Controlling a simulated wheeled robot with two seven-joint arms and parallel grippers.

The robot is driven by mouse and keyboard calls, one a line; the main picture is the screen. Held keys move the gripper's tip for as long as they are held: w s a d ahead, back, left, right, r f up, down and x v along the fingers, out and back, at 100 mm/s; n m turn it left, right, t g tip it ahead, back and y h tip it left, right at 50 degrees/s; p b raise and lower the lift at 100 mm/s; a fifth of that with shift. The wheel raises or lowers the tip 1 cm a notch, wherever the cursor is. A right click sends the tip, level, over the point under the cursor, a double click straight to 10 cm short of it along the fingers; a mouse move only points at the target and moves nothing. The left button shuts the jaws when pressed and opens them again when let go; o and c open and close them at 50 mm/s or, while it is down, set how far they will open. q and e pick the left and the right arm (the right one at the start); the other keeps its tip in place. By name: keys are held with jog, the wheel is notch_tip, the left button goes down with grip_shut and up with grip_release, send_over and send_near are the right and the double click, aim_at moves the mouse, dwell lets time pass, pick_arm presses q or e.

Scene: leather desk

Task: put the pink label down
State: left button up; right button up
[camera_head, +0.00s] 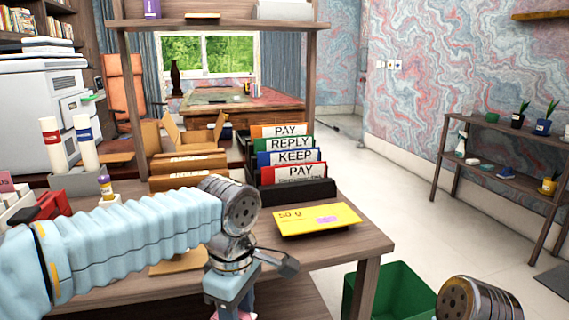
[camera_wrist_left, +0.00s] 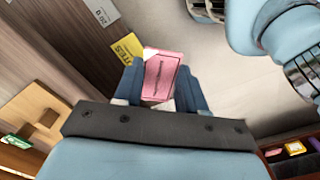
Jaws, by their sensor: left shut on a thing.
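My left gripper (camera_head: 232,292) reaches down over the front of the desk (camera_head: 345,252) in the head view. It is shut on the pink label (camera_wrist_left: 163,77), which stands up between the two blue fingers (camera_wrist_left: 158,90) in the left wrist view. The label has dark print and a thin dark border line. In the head view only a small pink bit shows at the bottom edge, below the gripper. My right gripper is out of view.
A yellow envelope (camera_head: 318,220) marked "50 g", with a pink patch, lies on the desk. Behind it a black rack (camera_head: 292,190) holds coloured PAY, REPLY and KEEP cards. A green bin (camera_head: 392,291) stands right of the desk. Wooden boxes (camera_head: 188,172) are left of the rack.

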pick_arm(q)
jog(key=w+a+f+m, duration=0.1)
jog(key=a+f+m, duration=0.3)
jog(key=f, duration=0.5)
jog(key=w+a+f+m, duration=0.2)
jog(key=a+f+m, duration=0.2)
jog(key=f, duration=0.6)
jog(key=w+a+f+m, duration=0.2)
jog(key=a+f+m, duration=0.2)
jog(key=f, duration=0.6)
jog(key=shift+a+m, duration=0.3)
jog(key=shift+m, duration=0.4)
jog(key=shift+w+d, duration=0.1)
